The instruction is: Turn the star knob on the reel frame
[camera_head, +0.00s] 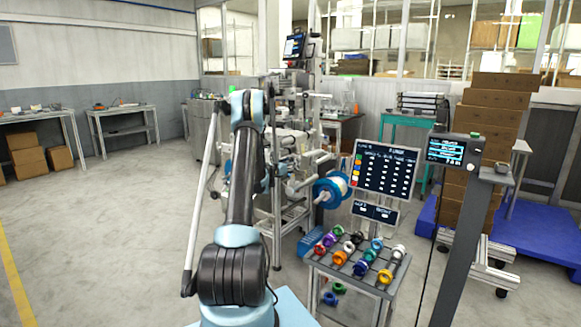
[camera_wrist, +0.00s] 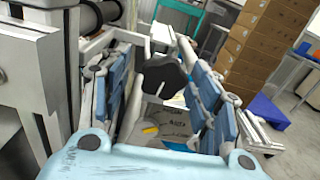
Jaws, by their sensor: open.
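In the wrist view, a black lobed knob (camera_wrist: 165,76), which looks like the star knob, shows between the two blue-padded fingers of my gripper (camera_wrist: 147,62). The fingers stand wide apart on either side of it, with visible gaps. I cannot tell how far ahead of the fingertips it is. Part of the pale grey reel frame (camera_wrist: 30,65) stands at the left. In the head view, the reel frame (camera_head: 291,186) stands behind my arm, with a blue reel (camera_head: 328,192) on its right side. My gripper and the knob cannot be made out there.
A rack (camera_head: 357,270) of colourful reels or cores stands right of my arm, below a dark chart board (camera_head: 385,169). A display post (camera_head: 462,235) stands farther right. Stacked cartons (camera_head: 490,120) and a blue pallet (camera_head: 540,240) lie beyond. The floor at left is clear.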

